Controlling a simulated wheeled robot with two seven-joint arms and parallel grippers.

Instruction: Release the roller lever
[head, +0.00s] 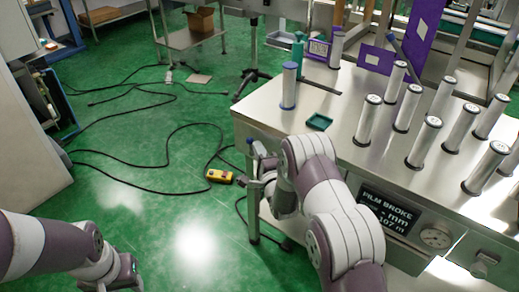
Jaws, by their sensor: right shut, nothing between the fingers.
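The steel machine table (345,170) fills the right side of the head view, with several upright silver rollers on its top. I cannot make out the roller lever for certain; a dark slanted bar (405,58) stands among the rollers at the back. My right arm bends over the table's front left corner. My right gripper (259,164) is beside that corner, small and partly hidden by my wrist; it is shut and empty. My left gripper (124,272) is low at the left over the floor, and its fingers are too unclear to read.
A small green tray (319,122) and a lone blue-based roller (289,86) stand near the table's left edge. A yellow control box (220,176) and black cables lie on the green floor. A cart with a cardboard box (200,20) stands behind.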

